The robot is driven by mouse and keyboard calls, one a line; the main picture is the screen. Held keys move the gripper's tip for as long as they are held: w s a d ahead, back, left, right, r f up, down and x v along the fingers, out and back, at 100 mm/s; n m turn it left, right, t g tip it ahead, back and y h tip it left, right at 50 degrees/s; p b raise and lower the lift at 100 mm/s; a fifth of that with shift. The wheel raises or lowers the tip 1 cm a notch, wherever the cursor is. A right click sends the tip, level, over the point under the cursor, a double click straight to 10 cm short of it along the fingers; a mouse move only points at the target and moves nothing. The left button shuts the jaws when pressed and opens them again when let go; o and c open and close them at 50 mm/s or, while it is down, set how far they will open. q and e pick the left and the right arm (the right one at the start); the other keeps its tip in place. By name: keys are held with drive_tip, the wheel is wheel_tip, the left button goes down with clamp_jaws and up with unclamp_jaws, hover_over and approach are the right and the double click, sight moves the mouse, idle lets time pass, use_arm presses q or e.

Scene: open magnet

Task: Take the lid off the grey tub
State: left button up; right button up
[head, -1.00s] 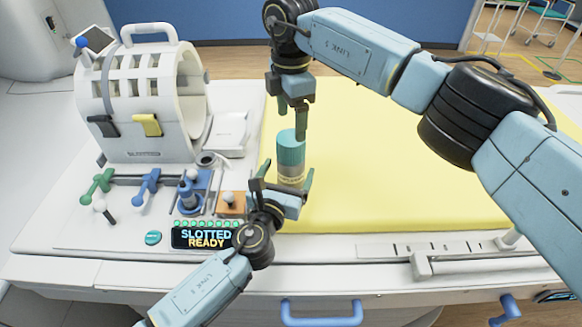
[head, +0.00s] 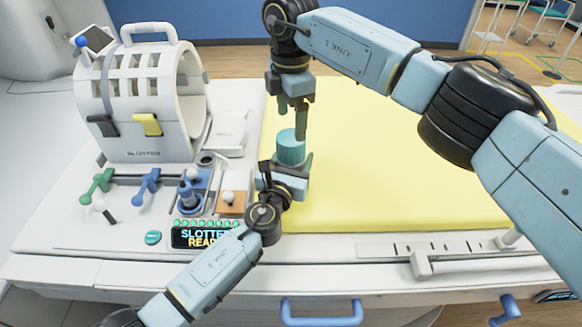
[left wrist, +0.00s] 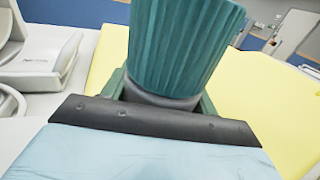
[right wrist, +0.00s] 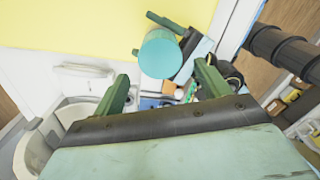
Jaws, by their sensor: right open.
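The grey tub shows in the left wrist view (left wrist: 162,98) as a grey strip between the left fingers. Its ribbed teal lid (head: 291,150) is on top; the lid also shows in the left wrist view (left wrist: 185,45) and from above in the right wrist view (right wrist: 160,54). My left gripper (head: 287,170) is low at the tub, a finger on each side of the grey body below the lid. I cannot tell whether the fingers touch it. My right gripper (head: 294,122) points down above the lid, open and empty, its fingers apart.
A white slotted coil housing (head: 140,105) stands at the back left. Green and blue handles, small blocks and a lit display (head: 203,236) lie left of my left gripper. The yellow mat (head: 400,180) to the right is clear.

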sight(291, 137)
use_arm(q)
drive_tip(key=c, duration=0.9)
clamp_jaws()
use_arm(e)
drive_tip(key=m, duration=0.4)
drive_tip(key=shift+a, duration=0.1)
drive_tip(key=m, duration=0.4)
drive_tip(key=shift+m, duration=0.3)
drive_tip(key=shift+f, duration=4)
drive_tip(key=shift+c, duration=0.2)
